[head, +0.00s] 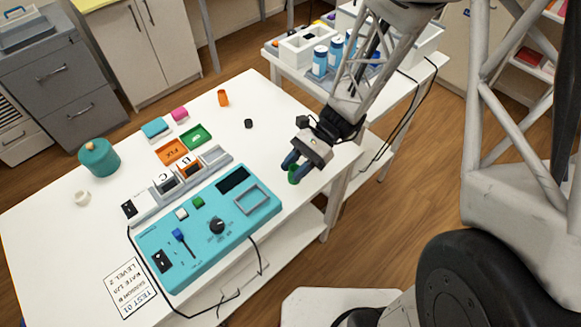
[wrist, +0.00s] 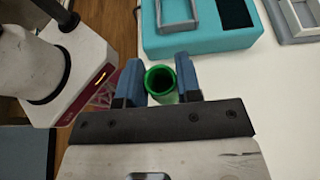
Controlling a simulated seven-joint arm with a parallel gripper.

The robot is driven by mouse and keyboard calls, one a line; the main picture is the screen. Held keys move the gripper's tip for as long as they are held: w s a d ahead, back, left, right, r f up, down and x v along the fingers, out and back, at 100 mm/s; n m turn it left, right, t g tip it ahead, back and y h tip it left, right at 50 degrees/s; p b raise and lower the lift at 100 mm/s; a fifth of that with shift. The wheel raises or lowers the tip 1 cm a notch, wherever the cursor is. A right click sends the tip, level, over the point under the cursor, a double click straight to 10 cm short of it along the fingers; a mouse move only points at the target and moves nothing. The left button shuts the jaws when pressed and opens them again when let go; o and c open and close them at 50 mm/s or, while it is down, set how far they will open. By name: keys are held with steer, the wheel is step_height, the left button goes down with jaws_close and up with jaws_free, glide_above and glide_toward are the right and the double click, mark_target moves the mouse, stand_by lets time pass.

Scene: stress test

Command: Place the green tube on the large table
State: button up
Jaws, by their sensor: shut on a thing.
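My gripper (head: 291,168) is shut on the green tube (head: 294,177), near the right edge of the large white table (head: 255,105). In the wrist view, the green tube (wrist: 161,80) stands between the two blue fingers of my gripper (wrist: 161,88), its round open end facing the camera. The large table (wrist: 285,85) shows to the right in the wrist view. I cannot tell whether the tube touches the table or is held above it.
A teal control panel (head: 187,250) with knobs lies left of my gripper. A grey rack (head: 212,158), an orange tray (head: 171,152), a green tray (head: 196,137), an orange cup (head: 223,98) and a teal jar (head: 98,157) stand farther off. A smaller table (head: 428,68) is behind.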

mark_target(291, 169)
steer(key=shift+w+a+f, duration=0.1)
steer(key=shift+w+a, duration=0.2)
steer(key=shift+w, duration=0.3)
steer(key=shift+w+a, duration=0.25)
steer(key=shift+w, duration=0.3)
steer(key=shift+f, duration=0.1)
steer(key=shift+f, duration=1.65)
steer(key=shift+f, duration=0.15)
steer(key=o, duration=0.9)
steer(key=shift+v, duration=6.05)
